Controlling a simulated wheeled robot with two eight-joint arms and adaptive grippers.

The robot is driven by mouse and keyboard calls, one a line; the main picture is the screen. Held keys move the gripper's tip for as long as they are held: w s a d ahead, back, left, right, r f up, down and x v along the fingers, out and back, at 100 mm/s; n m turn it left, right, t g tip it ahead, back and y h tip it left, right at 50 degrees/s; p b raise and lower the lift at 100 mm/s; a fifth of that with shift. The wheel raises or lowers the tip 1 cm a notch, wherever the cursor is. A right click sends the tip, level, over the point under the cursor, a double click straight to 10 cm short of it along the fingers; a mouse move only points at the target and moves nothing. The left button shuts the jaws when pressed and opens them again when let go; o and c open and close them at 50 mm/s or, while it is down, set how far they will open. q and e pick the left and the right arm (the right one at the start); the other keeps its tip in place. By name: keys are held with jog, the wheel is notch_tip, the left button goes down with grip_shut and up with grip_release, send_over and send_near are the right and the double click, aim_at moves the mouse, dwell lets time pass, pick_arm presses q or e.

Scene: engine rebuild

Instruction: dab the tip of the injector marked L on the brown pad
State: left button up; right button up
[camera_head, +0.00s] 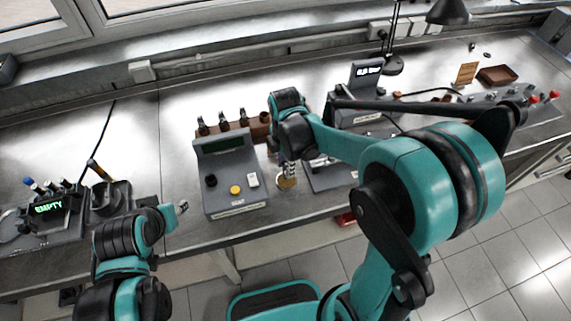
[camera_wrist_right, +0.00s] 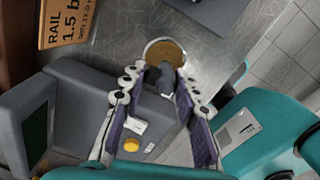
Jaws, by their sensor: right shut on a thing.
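My right gripper (camera_head: 287,170) points down beside the grey console. In the right wrist view its fingers (camera_wrist_right: 168,90) are shut on a dark grey injector (camera_wrist_right: 167,78). No letter on the injector is readable. The round brown pad (camera_wrist_right: 160,47) lies just beyond the fingertips, and the injector overlaps its near edge in that view. I cannot tell whether the tip touches it. In the head view the pad (camera_head: 286,184) shows below the gripper. My left gripper (camera_head: 182,207) is at the lower left, small and partly hidden by its arm; its jaw state is unclear.
The grey console (camera_head: 236,185) with yellow button stands left of the pad. Behind it, a brown rack (camera_head: 264,119) holds several dark injectors (camera_head: 224,123). An orange card (camera_wrist_right: 67,20) reads RAIL. A device (camera_head: 48,212) shows EMPTY. A brown tray (camera_head: 497,75) stands far right.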

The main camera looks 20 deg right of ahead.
jog(key=shift+s+f+b, duration=0.1)
jog(key=shift+f+b, duration=0.35)
jog(key=shift+f, duration=0.05)
dwell(1.2)
jog(key=shift+r+p, duration=2.75)
jog(key=shift+r, duration=0.8)
